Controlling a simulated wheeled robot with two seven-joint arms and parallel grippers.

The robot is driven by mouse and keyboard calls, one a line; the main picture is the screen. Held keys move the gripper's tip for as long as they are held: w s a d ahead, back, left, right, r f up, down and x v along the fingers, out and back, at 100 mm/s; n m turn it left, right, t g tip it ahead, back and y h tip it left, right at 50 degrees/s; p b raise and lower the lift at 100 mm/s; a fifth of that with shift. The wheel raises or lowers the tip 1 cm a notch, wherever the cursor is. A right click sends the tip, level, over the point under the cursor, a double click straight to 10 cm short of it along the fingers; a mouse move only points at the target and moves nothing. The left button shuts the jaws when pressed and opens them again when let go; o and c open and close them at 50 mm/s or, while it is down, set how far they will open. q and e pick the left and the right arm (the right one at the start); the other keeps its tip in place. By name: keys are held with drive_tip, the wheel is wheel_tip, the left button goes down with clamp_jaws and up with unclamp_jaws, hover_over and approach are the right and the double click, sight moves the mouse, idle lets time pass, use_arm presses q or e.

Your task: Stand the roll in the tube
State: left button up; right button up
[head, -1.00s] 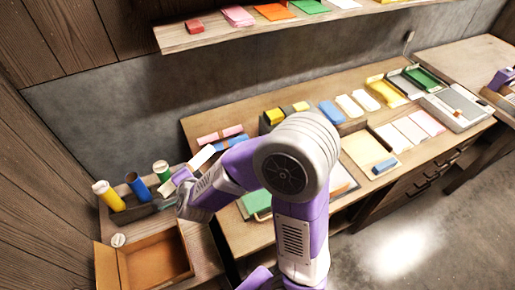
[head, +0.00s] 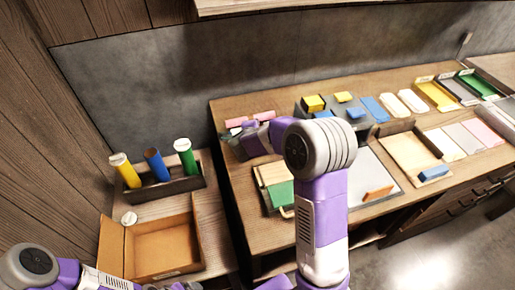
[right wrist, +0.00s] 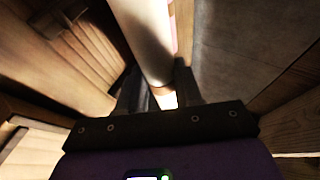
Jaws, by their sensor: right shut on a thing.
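Yellow (head: 127,174), blue (head: 157,168) and green (head: 187,160) tubes stand upright in a dark rack (head: 172,188) at the left. The yellow and green tubes show white tops; the blue one shows a dark top. My right gripper (head: 236,140) is right of the green tube, over the left part of the bench. In the right wrist view, my right gripper (right wrist: 160,92) is shut on a pale, smooth roll (right wrist: 148,38), which extends up past the fingers. In the head view the roll is hard to make out. Only my left arm's links show at lower left.
The wooden bench (head: 228,185) carries pink strips (head: 264,115), trays and coloured blocks. A shelf (head: 260,5) hangs above.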

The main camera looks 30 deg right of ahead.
drive_tip(key=shift+f+b, duration=1.35)
drive_tip(key=shift+f, duration=2.1)
drive_tip(key=shift+f, duration=0.2)
drive_tip(key=o, duration=1)
drive_tip(key=shift+a+r, duration=0.1)
drive_tip(key=shift+r, duration=0.2)
drive_tip(key=p+v, duration=0.3)
drive_tip(key=v, duration=0.8)
drive_tip(key=shift+s+a+r, duration=0.15)
drive_tip(key=shift+s+a, duration=0.05)
drive_tip(key=shift+s, duration=0.1)
